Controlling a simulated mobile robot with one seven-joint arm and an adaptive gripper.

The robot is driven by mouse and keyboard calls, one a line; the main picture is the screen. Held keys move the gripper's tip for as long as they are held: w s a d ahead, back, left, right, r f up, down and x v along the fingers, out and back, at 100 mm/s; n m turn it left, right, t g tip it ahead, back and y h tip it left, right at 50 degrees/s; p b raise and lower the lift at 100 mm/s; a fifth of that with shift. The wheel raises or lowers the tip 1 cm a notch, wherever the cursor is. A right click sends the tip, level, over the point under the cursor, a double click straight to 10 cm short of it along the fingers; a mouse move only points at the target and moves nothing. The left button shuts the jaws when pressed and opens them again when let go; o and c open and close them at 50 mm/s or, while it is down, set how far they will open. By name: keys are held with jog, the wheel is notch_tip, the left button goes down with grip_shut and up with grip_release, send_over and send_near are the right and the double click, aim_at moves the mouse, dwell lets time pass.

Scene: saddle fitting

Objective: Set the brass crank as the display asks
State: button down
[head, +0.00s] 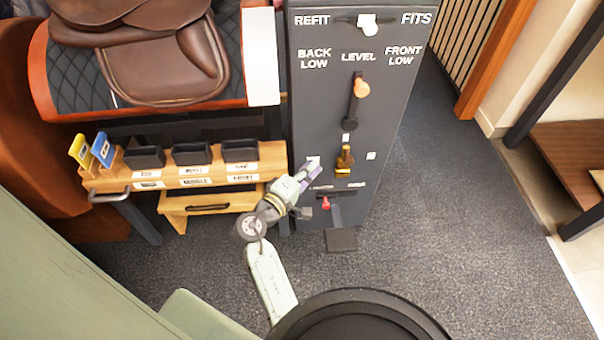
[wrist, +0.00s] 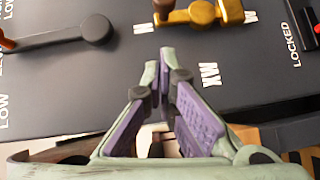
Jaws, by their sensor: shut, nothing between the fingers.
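The brass crank (head: 344,161) sits on the dark upright panel (head: 310,100), below the middle. Its dark knob is at its upper end in the head view. It also shows at the top of the wrist view (wrist: 202,13), with white marks around it; one reads XW. My gripper (head: 313,168) is at the panel's left side, left of the crank and apart from it. In the wrist view my gripper (wrist: 158,72) has its purple-padded fingers together at the tips, with nothing between them. A white slider (head: 368,23) sits between REFIT and FITS at the panel's top.
A black lever with an orange knob (head: 361,88) is above the crank, under LEVEL. A red-tipped lever (head: 325,203) is below it. Left are a wooden rack (head: 190,178) with black bins and a brown saddle (head: 165,65). Carpet right of the panel is clear.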

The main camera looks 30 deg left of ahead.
jog(key=w+d+f+p, duration=0.1)
jog(key=w+d, duration=0.2)
jog(key=w, duration=0.2)
jog(key=shift+w+d, duration=0.3)
jog(key=shift+r+p, duration=0.15)
jog(key=shift+p, duration=0.2)
